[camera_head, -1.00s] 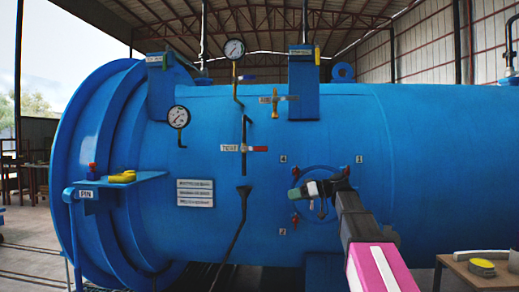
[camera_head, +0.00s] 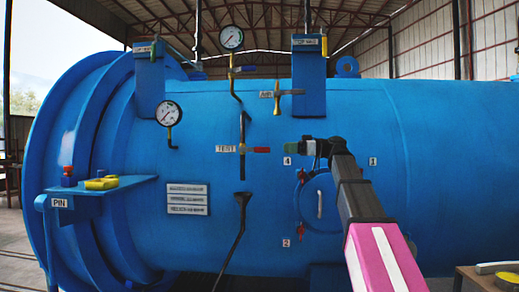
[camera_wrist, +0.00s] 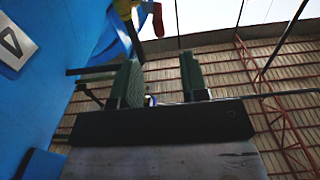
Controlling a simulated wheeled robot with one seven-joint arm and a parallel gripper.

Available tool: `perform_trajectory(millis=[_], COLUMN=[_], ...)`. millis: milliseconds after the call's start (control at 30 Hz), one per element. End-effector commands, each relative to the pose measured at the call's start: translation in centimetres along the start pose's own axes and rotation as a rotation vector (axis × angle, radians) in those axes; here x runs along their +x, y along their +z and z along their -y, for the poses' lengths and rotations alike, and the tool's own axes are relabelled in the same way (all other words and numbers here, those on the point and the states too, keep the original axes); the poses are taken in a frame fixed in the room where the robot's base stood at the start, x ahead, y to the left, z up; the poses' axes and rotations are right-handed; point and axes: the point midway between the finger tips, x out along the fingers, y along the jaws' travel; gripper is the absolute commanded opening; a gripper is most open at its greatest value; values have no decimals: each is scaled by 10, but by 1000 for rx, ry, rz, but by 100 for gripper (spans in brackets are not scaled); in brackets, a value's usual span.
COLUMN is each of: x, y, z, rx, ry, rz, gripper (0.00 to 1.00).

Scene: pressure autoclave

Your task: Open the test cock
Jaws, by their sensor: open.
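The test cock (camera_head: 257,150) is a small valve with a red handle on a dark vertical pipe, just right of the "TEST" label (camera_head: 226,149) on the blue autoclave. The red handle points right, level, across the pipe. My gripper (camera_head: 290,149) is to the right of the red handle at about the same height in the head view, with a small gap in the picture. In the wrist view my gripper's two green fingers (camera_wrist: 165,85) are apart with nothing between them. A blurred red tip (camera_wrist: 158,20) shows beyond them at the top; I cannot tell which part it is.
The blue autoclave shell (camera_head: 360,120) stands close to my arm. A small round hatch (camera_head: 319,203) with red clamps lies below my gripper. The air valve (camera_head: 277,96) and a pressure gauge (camera_head: 168,113) are nearby. A funnel (camera_head: 242,198) sits below the test cock.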

Motion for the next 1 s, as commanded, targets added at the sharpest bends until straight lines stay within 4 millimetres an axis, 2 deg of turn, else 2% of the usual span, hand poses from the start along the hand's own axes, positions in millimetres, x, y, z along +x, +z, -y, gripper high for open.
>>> perform_trajectory(millis=[167,600,800,1000], x=[19,90,104,106], y=[0,0,1,1], z=[0,0,0,0], rx=[0,2,2,2], ry=[-2,-2,0,1], rz=[0,0,1,1], gripper=[40,40,40,40])
